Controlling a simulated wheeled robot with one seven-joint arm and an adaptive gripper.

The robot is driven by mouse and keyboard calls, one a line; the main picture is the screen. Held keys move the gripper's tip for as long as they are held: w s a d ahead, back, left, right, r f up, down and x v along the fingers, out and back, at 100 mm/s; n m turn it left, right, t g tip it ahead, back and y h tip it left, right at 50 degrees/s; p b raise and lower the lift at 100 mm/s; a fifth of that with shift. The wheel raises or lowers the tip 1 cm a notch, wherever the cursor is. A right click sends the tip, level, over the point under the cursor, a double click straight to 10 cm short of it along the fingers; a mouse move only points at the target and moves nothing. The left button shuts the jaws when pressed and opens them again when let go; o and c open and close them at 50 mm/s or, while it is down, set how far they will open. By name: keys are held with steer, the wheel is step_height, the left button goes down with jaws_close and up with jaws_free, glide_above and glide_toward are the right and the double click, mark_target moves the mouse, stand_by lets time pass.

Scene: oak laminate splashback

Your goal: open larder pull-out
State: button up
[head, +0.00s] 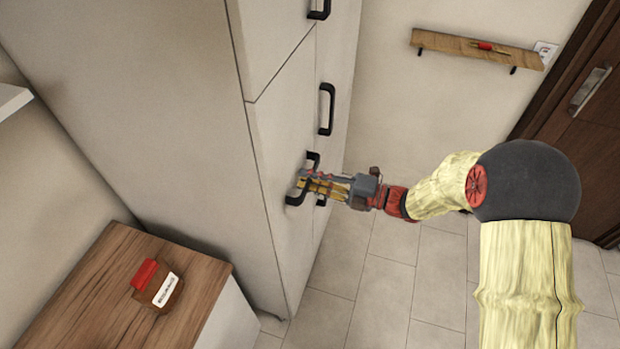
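A tall pale cabinet (165,110) stands left of centre, with black bar handles on its narrow front side. Its lower near front (284,135) looks flush with the fronts beside it; I cannot tell which front is the larder pull-out. My gripper (303,184) is at the black handle (296,199) of that lower front, with its fingertips overlapping the handle in the head view. The middle of the handle is hidden behind the fingers. I cannot tell whether the fingers are closed on it or only around it.
A wood-topped low unit (85,290) at lower left carries a brown item with a red part and white label (160,287). A wooden wall shelf (450,44) hangs at the back, and a brown door (590,130) is at right. Tiled floor (380,290) in front of the cabinet is clear.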

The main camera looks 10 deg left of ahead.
jaws_close()
stand_by(0.4)
steer(key=shift+d, duration=0.1)
